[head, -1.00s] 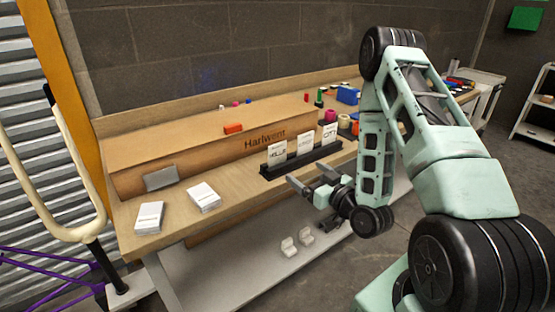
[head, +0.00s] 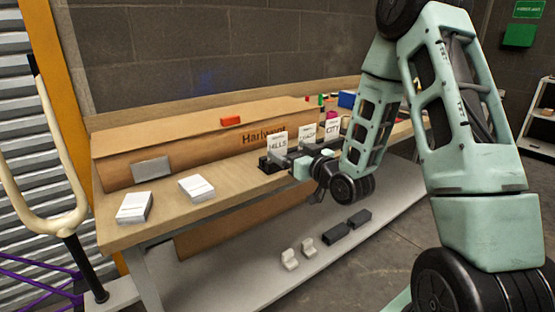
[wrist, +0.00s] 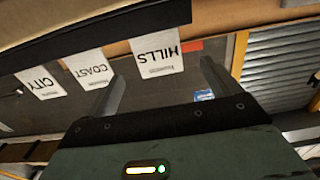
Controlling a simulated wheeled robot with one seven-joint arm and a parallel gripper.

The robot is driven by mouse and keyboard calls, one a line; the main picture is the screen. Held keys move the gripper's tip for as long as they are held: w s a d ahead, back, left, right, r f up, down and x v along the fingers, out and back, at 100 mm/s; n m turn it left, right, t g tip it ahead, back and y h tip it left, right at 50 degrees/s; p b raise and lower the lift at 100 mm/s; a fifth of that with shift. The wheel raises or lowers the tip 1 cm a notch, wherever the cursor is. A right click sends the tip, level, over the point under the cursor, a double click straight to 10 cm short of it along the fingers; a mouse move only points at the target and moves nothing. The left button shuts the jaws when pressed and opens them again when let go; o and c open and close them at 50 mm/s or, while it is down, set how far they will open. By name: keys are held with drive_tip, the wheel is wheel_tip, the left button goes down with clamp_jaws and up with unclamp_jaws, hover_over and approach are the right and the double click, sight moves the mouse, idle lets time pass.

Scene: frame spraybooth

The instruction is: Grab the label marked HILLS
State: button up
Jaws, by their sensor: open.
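The white HILLS label (head: 278,146) stands upright at the left end of a row of three labels on the bench. In the wrist view, the HILLS label (wrist: 156,57) is upside down, between the two fingers in the picture. My gripper (head: 283,163) is open in front of it, partly hiding the dark holder under the labels. In the wrist view, my gripper (wrist: 164,66) shows no label clamped; whether a finger touches one I cannot tell. The COAST label (wrist: 88,68) is just outside one finger, and the CITY label (wrist: 40,82) is farther off.
The dark holder (wrist: 100,32) carries the labels. A long brown box (head: 190,138) with an orange item (head: 231,121) on top lies behind them. Two white card stacks (head: 134,207) (head: 197,188) lie on the left of the bench. Small white and dark blocks sit on the lower shelf (head: 240,265).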

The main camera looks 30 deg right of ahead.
sight(278, 142)
drive_tip(key=w, duration=0.4)
drive_tip(key=w+p, duration=0.1)
drive_tip(key=w, duration=0.3)
drive_tip(key=shift+w+r, duration=0.2)
drive_tip(key=shift+w, duration=0.15)
drive_tip(key=c, duration=1.1)
